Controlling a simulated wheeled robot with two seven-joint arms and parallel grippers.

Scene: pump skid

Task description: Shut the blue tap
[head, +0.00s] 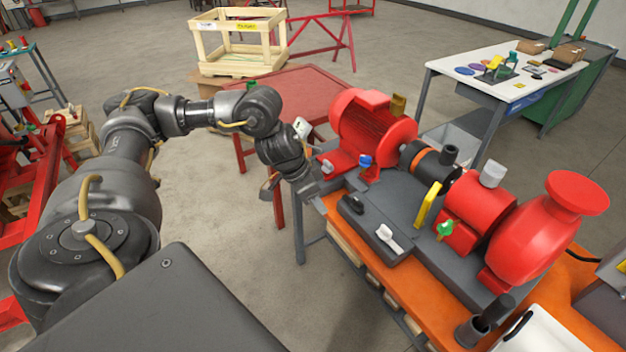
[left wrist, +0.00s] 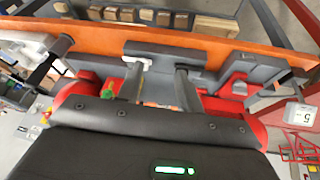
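The blue tap (head: 365,161) is a small blue knob at the near side of the red motor, low on the pump skid. My left gripper (head: 312,188) is at the left end of the skid, to the left of the blue tap and apart from it. In the left wrist view its two dark fingers (left wrist: 161,88) stand well apart with nothing held between them. I cannot make out the blue tap in that view; it may be hidden. My right gripper is not in view.
A green tap (head: 445,229) and a yellow lever (head: 428,204) sit further right on the skid. A black and a white switch (head: 390,238) lie in front. The red motor (head: 372,125) stands behind the blue tap. The skid rests on an orange bench (head: 375,270).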

